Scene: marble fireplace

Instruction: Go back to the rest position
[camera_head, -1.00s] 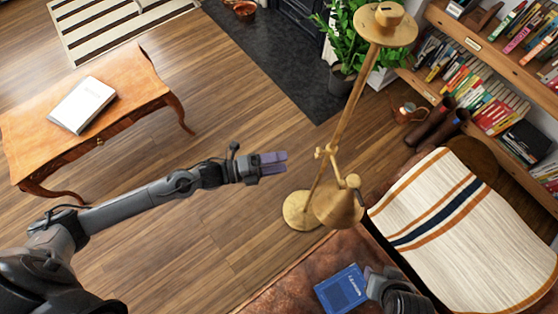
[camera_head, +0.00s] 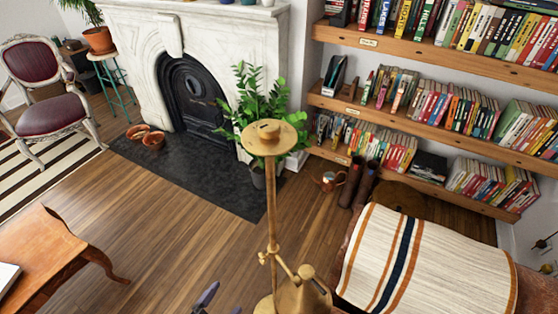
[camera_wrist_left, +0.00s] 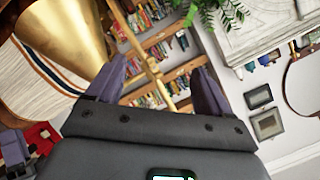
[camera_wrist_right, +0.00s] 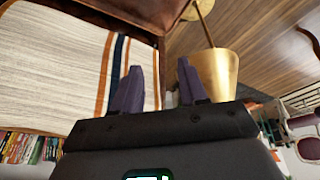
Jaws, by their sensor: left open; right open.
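In the head view only the purple fingertips of my left gripper (camera_head: 208,298) show at the bottom edge, left of the brass floor lamp (camera_head: 272,190). In the left wrist view my left gripper (camera_wrist_left: 155,85) has its two purple fingers wide apart with nothing between them, close to the lamp's brass shade (camera_wrist_left: 65,35). My right gripper is outside the head view. In the right wrist view my right gripper (camera_wrist_right: 160,85) has its fingers apart and empty, with the brass shade (camera_wrist_right: 215,75) just beyond its right finger.
An armchair with a striped blanket (camera_head: 425,265) stands right of the lamp. A wooden table (camera_head: 45,255) is at lower left. A marble fireplace (camera_head: 140,45), a plant (camera_head: 258,100) and bookshelves (camera_head: 430,130) are behind. The wooden floor (camera_head: 175,235) between table and lamp is clear.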

